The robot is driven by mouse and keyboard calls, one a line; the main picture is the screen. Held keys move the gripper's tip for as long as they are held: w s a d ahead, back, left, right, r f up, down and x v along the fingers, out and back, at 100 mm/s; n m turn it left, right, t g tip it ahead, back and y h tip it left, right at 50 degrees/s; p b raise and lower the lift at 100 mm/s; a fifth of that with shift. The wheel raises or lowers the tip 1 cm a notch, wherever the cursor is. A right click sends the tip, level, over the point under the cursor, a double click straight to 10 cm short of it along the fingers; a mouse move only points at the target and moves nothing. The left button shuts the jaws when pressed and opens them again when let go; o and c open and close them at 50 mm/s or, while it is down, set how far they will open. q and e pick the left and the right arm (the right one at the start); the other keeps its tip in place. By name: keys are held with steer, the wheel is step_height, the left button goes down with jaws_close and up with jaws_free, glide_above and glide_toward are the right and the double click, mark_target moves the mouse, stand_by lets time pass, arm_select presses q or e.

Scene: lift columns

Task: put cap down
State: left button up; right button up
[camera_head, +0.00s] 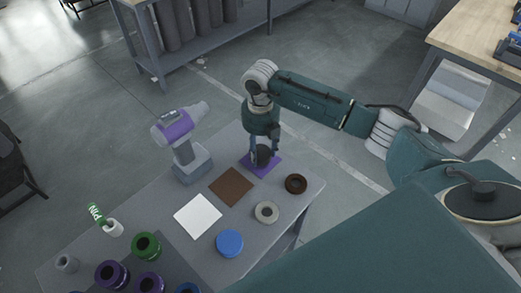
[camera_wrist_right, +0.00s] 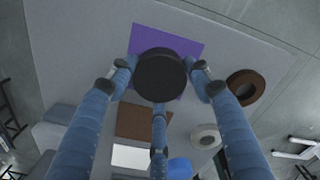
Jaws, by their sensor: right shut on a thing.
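My right gripper (camera_head: 264,151) is shut on a round black cap (camera_wrist_right: 161,76) at the far end of the table. In the head view the cap (camera_head: 263,156) shows between the fingers, over a purple square mat (camera_head: 273,168). In the right wrist view the three blue fingers close around the cap, and the purple mat (camera_wrist_right: 188,45) shows behind it. I cannot tell whether the cap touches the mat. My left gripper does not show in either view.
A brown square (camera_head: 231,187) and a white square (camera_head: 197,216) lie nearby. A brown ring (camera_head: 296,184), grey ring (camera_head: 267,212) and blue cap (camera_head: 229,243) stand along the right edge. A purple-grey drill (camera_head: 183,147) stands left. Several spools fill the near left.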

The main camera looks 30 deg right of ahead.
mark_target(260, 152)
steer(key=shift+f, duration=0.55)
steer(key=o, duration=1.3)
steer(key=shift+f, duration=0.1)
steer(key=shift+r, duration=0.35)
step_height(260, 152, up, 12)
steer(key=b, duration=0.3)
steer(key=shift+f, duration=0.2)
